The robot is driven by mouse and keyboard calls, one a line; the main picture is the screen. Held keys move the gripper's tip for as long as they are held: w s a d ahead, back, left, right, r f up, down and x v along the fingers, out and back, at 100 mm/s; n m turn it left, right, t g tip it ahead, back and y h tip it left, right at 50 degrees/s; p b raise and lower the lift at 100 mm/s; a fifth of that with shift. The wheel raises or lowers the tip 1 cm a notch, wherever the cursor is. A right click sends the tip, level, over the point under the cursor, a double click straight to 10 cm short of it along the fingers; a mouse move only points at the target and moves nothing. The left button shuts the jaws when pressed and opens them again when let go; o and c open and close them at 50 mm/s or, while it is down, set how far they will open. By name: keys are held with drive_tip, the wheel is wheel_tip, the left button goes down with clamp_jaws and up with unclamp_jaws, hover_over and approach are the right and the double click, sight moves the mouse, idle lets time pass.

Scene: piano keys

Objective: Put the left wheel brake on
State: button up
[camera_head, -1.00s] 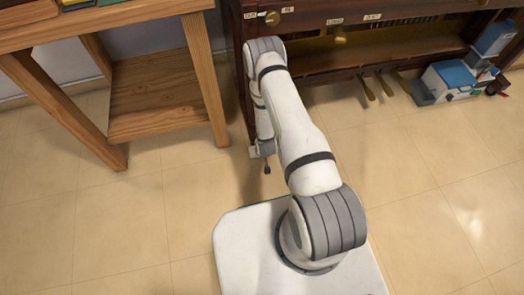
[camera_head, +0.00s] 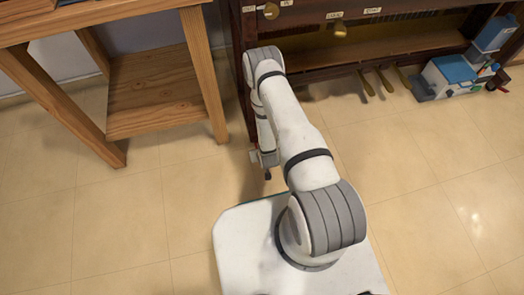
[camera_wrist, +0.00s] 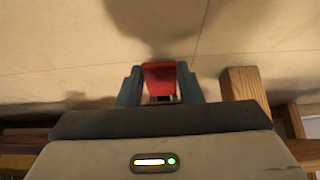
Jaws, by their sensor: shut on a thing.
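The red wheel brake lever (camera_wrist: 159,78) shows in the wrist view as a flat red piece between the two blue-grey fingers. My gripper (camera_wrist: 158,88) is shut on it. In the head view the end of my arm is low, beside the foot of the dark wooden piano (camera_head: 238,45), at its left front corner. My own arm hides much of that corner, and the wheel and red lever cannot be made out there.
A wooden table (camera_head: 207,75) with a low shelf stands close on the left. Brass pedals (camera_head: 367,84) are under the piano, and a blue-and-white box (camera_head: 452,76) sits at the right. The tiled floor in front is clear.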

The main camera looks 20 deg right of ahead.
drive_tip(key=o, duration=1)
drive_tip(key=p+v, duration=0.3)
drive_tip(key=v, duration=0.4)
drive_tip(key=shift+s+r, duration=0.2)
drive_tip(key=shift+r, duration=0.1)
drive_tip(key=shift+s, duration=0.1)
